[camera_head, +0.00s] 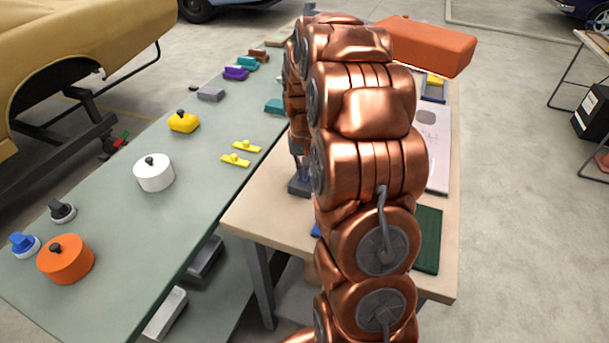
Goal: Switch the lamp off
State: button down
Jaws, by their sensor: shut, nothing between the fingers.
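A red-orange box-like shape (430,48), possibly the lamp's head, shows at the back right behind my copper arm. I cannot tell whether it is lit, and its support is hidden. My gripper (298,163) is mostly hidden behind my arm. A slim dark part of it points down at the left edge of the arm, and it is shut and empty. Just below it, a small dark grey-blue block (299,187) sits on the wooden table (262,206). I cannot tell whether the gripper touches this block, nor whether it is the lamp's switch.
A long green-grey bench (110,215) on the left holds a white round pot (154,172), an orange pot (65,259), a yellow knobbed piece (184,122), yellow clips (236,160) and several small blocks. A dark green board (428,240) and a pale sheet (437,150) lie right of my arm.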

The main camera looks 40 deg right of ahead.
jog(key=shift+f, duration=0.3)
jog(key=shift+r, duration=3.55)
